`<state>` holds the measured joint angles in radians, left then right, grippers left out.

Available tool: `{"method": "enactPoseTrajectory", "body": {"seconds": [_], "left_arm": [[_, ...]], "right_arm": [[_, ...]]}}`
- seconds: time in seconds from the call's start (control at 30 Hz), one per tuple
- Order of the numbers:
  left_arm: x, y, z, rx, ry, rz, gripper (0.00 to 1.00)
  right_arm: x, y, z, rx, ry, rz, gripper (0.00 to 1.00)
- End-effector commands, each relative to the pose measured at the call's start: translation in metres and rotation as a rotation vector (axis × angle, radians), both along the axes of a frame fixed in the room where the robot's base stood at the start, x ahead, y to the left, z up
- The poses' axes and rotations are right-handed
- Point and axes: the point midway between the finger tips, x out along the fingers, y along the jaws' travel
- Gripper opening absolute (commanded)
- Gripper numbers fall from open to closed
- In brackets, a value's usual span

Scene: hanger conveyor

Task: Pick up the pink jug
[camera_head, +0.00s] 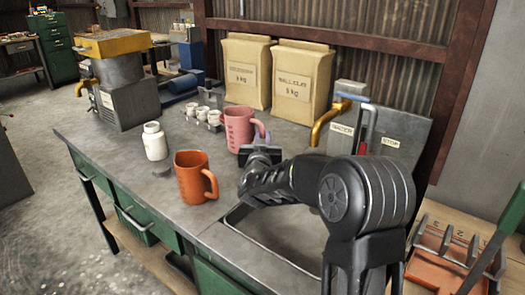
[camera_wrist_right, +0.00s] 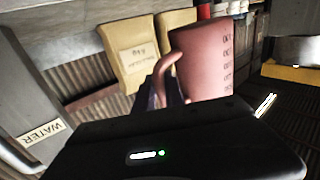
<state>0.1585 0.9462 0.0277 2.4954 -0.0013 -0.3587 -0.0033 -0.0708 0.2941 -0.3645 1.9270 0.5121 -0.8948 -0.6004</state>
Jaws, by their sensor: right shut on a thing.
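The pink jug (camera_head: 238,130) stands upright towards the back of the workbench in the head view, its handle to the right. It also shows in the right wrist view (camera_wrist_right: 207,65), with measuring marks on its side. My right gripper (camera_head: 262,143) reaches its handle and is shut on it; in the right wrist view the fingers (camera_wrist_right: 168,92) close around the handle's lower part. The fingertips are partly hidden by the handle and the gripper body. My left gripper is not in view.
An orange jug (camera_head: 192,178) stands left of my right gripper, and a white bottle (camera_head: 155,142) is beyond it. Small white cups (camera_head: 202,113) are left of the pink jug. Two paper bags (camera_head: 298,80) stand behind. A sink (camera_head: 270,235) lies below my right arm.

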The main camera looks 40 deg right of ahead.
Motion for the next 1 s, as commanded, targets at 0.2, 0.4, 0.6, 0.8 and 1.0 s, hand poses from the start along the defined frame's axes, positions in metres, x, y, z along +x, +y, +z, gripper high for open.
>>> {"method": "enactPoseTrajectory", "body": {"seconds": [0.2, 0.4, 0.6, 0.8, 1.0], "left_arm": [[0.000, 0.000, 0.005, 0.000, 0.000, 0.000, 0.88], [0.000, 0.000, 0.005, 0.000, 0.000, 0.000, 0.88], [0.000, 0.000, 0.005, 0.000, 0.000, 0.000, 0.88], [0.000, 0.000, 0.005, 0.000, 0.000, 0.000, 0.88], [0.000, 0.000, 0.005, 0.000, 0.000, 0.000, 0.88]], "right_arm": [[0.000, 0.000, 0.030, 0.000, -0.004, -0.001, 0.00], [0.000, 0.000, 0.031, -0.001, -0.003, 0.000, 0.00], [0.000, 0.000, 0.031, -0.001, -0.003, 0.000, 0.00], [0.000, 0.000, 0.031, -0.001, -0.003, 0.000, 0.00], [0.000, 0.000, 0.031, -0.001, -0.003, 0.000, 0.00]]}}
